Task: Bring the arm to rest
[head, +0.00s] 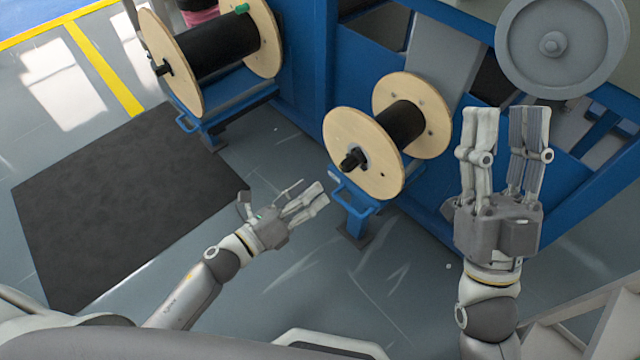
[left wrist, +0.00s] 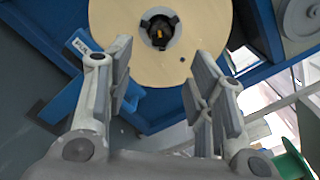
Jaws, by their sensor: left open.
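My left gripper (head: 299,198) is open and empty over the grey floor in the head view, below and left of the middle cable spool. In the left wrist view its spread fingers (left wrist: 162,85) have nothing between them, and a wooden spool flange (left wrist: 195,50) lies beyond them. My right gripper (head: 505,130) points up the picture at the right of the head view. Its two finger groups are apart with a gap between them, and I see nothing held. It appears in front of the blue machine frame.
The middle spool (head: 345,130) and the left spool (head: 170,65) carry black cable on blue stands. A grey wheel (head: 520,50) sits at the upper right. A dark mat (head: 120,200) lies on the floor at left. Steps (head: 610,320) stand at lower right. A green part shows in the left wrist view (left wrist: 290,160).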

